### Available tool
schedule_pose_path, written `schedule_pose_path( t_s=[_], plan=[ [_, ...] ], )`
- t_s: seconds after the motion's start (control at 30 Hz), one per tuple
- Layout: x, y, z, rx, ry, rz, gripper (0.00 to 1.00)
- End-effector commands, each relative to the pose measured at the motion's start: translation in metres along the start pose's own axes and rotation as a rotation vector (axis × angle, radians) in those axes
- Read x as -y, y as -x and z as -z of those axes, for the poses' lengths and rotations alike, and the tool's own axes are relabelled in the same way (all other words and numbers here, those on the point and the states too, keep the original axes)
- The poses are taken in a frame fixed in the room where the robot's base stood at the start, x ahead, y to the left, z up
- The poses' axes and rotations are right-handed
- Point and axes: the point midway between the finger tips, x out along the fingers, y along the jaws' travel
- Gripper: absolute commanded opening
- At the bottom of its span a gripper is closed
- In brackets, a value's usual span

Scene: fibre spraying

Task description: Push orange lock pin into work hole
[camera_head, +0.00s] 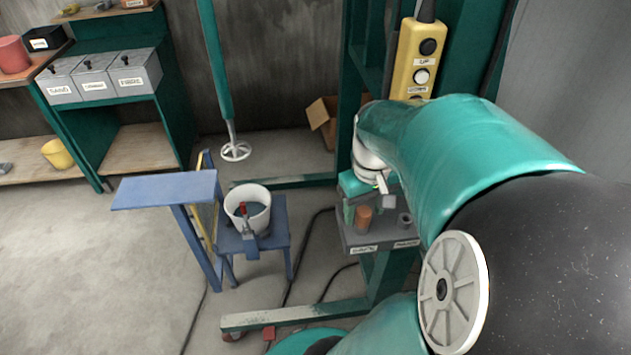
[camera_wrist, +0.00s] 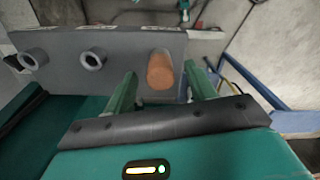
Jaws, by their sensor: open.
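The orange lock pin (camera_wrist: 160,72) is a short cylinder at the right end of a grey shelf-like block (camera_wrist: 60,78) in the wrist view. It also shows upright on that block in the head view (camera_head: 362,218). My gripper (camera_wrist: 159,80) is open, with one green finger on each side of the pin and gaps between. In the head view my gripper (camera_head: 366,198) is over the block, just above and around the pin. Two grey ring-shaped openings, a nearer one (camera_wrist: 93,59) and a farther one (camera_wrist: 33,59), lie left of the pin. Which is the work hole, I cannot tell.
A teal column stand carries a yellow button box (camera_head: 416,60). A white bucket (camera_head: 247,208) sits on a blue stool (camera_head: 280,240), beside a blue platform (camera_head: 165,190). A teal mixer shaft (camera_head: 217,65) hangs behind.

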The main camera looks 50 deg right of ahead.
Motion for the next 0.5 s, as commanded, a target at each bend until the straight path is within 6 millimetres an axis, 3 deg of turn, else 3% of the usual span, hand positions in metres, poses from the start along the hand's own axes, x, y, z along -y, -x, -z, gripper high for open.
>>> schedule_pose_path(
  t_s=[0.3, 0.5],
  plan=[
    [0.0009, -0.0093, 0.0005, -0.002, 0.002, 0.000, 0.55],
    [0.0009, -0.0091, 0.0005, -0.002, 0.002, 0.000, 0.18]
  ],
)
